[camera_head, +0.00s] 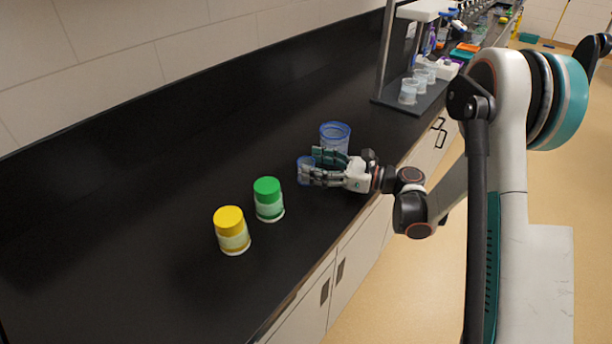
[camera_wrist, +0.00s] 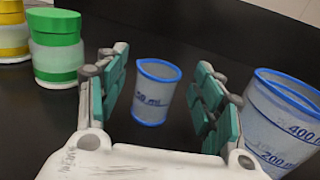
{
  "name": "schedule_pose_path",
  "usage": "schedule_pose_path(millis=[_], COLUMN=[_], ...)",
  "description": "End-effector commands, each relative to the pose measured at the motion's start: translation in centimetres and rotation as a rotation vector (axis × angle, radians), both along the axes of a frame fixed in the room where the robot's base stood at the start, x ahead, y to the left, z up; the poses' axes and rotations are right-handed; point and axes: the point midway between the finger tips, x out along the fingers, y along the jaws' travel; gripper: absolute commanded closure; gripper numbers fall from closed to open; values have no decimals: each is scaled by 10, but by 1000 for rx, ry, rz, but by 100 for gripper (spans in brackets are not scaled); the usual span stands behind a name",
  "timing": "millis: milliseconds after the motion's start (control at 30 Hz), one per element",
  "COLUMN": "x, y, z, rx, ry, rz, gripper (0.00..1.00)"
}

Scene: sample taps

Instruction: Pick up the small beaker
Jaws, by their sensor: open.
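The small beaker (camera_wrist: 156,94) is clear with a blue rim and a "50 ml" mark. It stands upright on the black counter, between and a little beyond the fingertips of my gripper (camera_wrist: 160,88) in the wrist view. In the head view the small beaker (camera_head: 304,166) is partly hidden behind my gripper (camera_head: 312,168). My gripper is open, with one finger on each side of the beaker and visible gaps to both. A large beaker (camera_wrist: 285,122) marked 200 and 400 stands just right of the right finger; it also shows in the head view (camera_head: 335,136).
A green-lidded jar (camera_head: 268,200) and a yellow-lidded jar (camera_head: 232,231) stand on the counter (camera_head: 140,180), left of my gripper. A stand (camera_head: 425,92) holding several cups is farther back. The counter's left part is clear. Its front edge runs beneath my arm.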

Motion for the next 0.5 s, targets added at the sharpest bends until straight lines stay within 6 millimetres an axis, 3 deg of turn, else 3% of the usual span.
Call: schedule_pose_path(millis=[133, 400, 500], x=[6, 9, 9], y=[21, 26, 26], z=[-2, 0, 0], rx=[0, 0, 0], ry=[0, 0, 0], rz=[3, 0, 0], gripper=[39, 39, 59])
